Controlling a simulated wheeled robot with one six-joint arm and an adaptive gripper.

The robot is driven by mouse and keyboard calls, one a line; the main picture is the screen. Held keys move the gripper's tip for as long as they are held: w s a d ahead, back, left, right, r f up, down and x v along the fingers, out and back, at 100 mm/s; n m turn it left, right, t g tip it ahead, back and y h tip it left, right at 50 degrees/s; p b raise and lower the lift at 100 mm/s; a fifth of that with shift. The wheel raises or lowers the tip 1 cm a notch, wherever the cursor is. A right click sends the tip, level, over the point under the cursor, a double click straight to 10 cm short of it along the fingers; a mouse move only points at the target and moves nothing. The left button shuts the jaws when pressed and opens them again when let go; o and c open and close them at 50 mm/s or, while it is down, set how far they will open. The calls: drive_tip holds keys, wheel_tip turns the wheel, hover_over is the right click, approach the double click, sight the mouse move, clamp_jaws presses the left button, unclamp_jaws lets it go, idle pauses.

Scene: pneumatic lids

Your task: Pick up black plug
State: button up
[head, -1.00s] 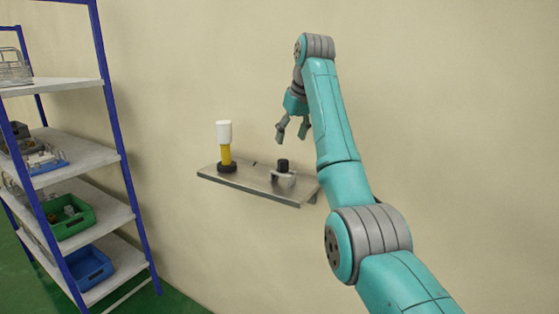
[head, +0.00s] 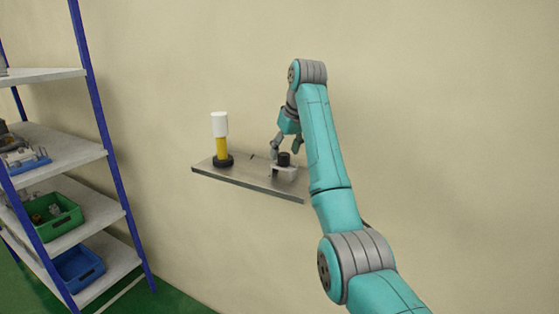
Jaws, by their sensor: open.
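The black plug (head: 284,158) is a short dark cylinder. It stands upright in a small light-grey holder (head: 286,174) near the right end of a wall shelf (head: 236,179). My gripper (head: 285,153) points down with its fingers apart, just above and around the height of the plug's top. One finger shows left of the plug and the other to its upper right. I cannot tell whether either finger touches it.
A yellow and white cylinder (head: 220,136) on a black base stands at the left of the shelf. A blue-framed rack (head: 97,110) at the left holds a green bin (head: 52,223) and a blue bin (head: 77,268). The shelf's middle is mostly clear.

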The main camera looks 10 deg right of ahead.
drive_tip(key=shift+x, duration=1.05)
clamp_jaws()
